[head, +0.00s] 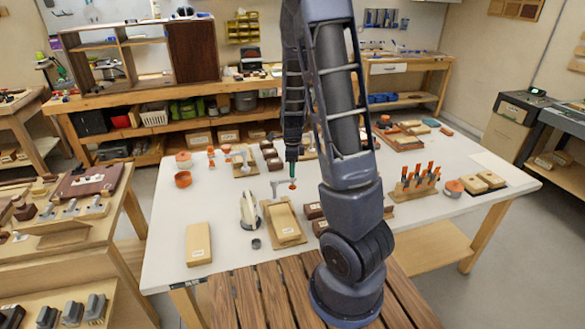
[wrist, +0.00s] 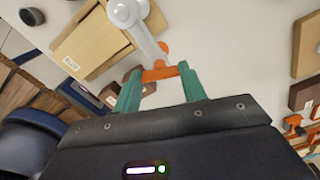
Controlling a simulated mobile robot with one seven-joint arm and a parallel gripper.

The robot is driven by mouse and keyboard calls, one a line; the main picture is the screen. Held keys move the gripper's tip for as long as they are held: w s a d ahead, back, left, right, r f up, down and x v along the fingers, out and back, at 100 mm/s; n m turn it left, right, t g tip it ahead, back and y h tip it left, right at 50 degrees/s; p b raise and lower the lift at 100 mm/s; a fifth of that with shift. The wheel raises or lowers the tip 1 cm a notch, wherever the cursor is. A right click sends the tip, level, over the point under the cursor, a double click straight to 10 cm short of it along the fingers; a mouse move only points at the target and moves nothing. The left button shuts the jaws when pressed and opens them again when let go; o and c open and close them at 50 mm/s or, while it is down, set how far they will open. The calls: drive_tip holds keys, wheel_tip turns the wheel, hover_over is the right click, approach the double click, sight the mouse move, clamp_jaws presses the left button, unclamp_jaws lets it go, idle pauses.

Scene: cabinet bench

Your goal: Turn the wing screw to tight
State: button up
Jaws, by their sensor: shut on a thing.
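The orange wing screw (wrist: 160,74) lies between the two green fingertips of my gripper (wrist: 158,78) in the wrist view. My gripper is shut on it, with a finger at each end of its wings. A grey metal arm (wrist: 148,42) with a round pale end runs up to the screw, beside a light wooden block (wrist: 92,38). In the head view my gripper (head: 292,176) points down over the white table, with the orange screw (head: 293,186) small at its tips. The screw's thread is hidden, so how tight it sits cannot be told.
On the white table (head: 225,247), a labelled wooden block (head: 199,244) lies at the front left. A pale upright piece (head: 249,209) stands near a wooden board (head: 283,222). A rack of orange-handled tools (head: 414,186) stands at the right. The table's left front is mostly clear.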

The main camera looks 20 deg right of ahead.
idle(0.4)
drive_tip(key=o, duration=1)
wheel_tip(320, 180, up, 11)
drive_tip(key=shift+f, duration=0.1)
